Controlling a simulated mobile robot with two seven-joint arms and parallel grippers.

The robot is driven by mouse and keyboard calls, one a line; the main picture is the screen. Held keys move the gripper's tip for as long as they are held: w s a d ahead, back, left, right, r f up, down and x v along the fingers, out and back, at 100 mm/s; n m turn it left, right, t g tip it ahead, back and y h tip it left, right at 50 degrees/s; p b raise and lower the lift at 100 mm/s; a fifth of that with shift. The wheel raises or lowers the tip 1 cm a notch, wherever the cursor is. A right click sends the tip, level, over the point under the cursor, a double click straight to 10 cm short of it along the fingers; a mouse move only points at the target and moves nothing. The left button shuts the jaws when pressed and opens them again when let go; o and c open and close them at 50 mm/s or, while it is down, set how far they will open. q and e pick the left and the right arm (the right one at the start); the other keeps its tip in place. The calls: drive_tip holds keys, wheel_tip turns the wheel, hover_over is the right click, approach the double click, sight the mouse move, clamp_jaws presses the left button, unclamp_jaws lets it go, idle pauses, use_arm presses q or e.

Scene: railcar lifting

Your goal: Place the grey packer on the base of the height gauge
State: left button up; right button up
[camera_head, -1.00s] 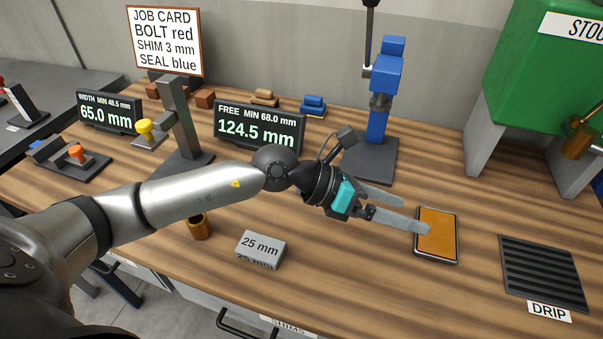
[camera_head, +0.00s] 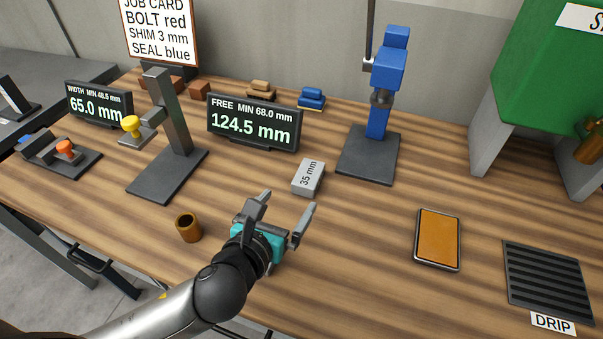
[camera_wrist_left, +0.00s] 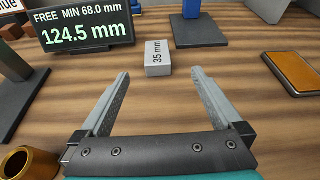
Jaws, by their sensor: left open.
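A grey packer (camera_head: 308,177) marked 35 mm lies on the bench between the FREE display and the blue press. It also shows in the left wrist view (camera_wrist_left: 158,58), straight ahead of the fingers. My left gripper (camera_head: 287,203) is open and empty, just short of the packer and not around it. The place where a 25 mm face showed earlier is hidden by my gripper.
The FREE display (camera_head: 254,123) reads 124.5 mm and stands between gauge and packer. A blue press (camera_head: 384,85) stands behind right of the packer. A brown cup (camera_head: 188,228) is left of my gripper. An orange pad (camera_head: 438,238) and a drip grid (camera_head: 545,280) lie right.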

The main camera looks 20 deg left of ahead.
use_arm(q)
drive_tip(key=shift+s+a+f, duration=0.2)
drive_tip(key=shift+f, duration=0.2)
drive_tip(key=shift+w+f+g, duration=0.2)
drive_tip(key=shift+g, duration=0.1)
drive_tip(key=b, duration=0.2)
approach(307, 176)
drive_tip(key=x, duration=0.4)
drive_tip(key=shift+w+f, duration=0.2)
drive_tip(key=shift+f, duration=0.25)
drive_tip(key=shift+b+x, duration=0.75)
drive_tip(key=shift+x, duration=2)
drive_tip(key=shift+w+r, duration=0.1)
drive_tip(key=shift+r, duration=0.1)
drive_tip(key=c, duration=1.5)
clamp_jaws()
drive_tip(key=shift+r, duration=0.15)
